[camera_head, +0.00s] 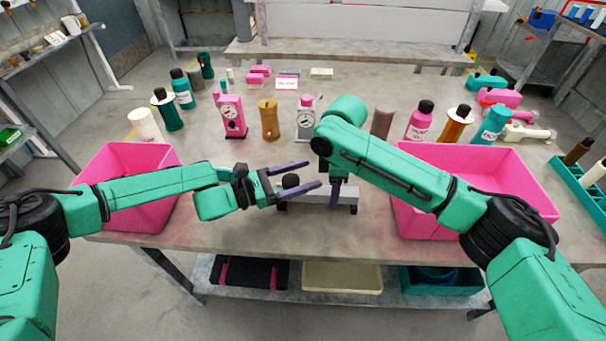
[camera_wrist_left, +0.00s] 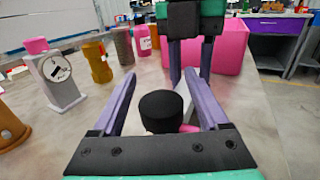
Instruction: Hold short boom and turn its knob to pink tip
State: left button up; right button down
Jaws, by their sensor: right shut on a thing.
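The short boom appears to be the light grey piece (camera_head: 347,196) low at the table's front middle, with a round black knob (camera_head: 290,181) at its left end. In the left wrist view the black knob (camera_wrist_left: 162,108) is large, and a pink tip (camera_wrist_left: 189,128) shows beside it. My left gripper (camera_head: 312,174) is open, its purple fingers on either side of the knob with gaps visible; they also show in the wrist view (camera_wrist_left: 160,76). My right gripper (camera_head: 336,200) points down and is shut on the boom. Its fingertips' contact is partly hidden.
Pink bins stand left (camera_head: 160,210) and right (camera_head: 535,190). A pink gauge pump (camera_head: 232,117), an orange cylinder (camera_head: 268,120) and a grey gauge pump (camera_head: 305,122) stand behind. Several bottles stand at both back sides. The table between the boom and the gauges is clear.

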pick_arm(q)
jog(key=v, duration=0.7)
jog(key=shift+s+a, duration=0.15)
jog(key=shift+a, duration=0.1)
pick_arm(e)
jog(key=shift+c, duration=2)
grip_release()
jog(key=shift+r, duration=0.1)
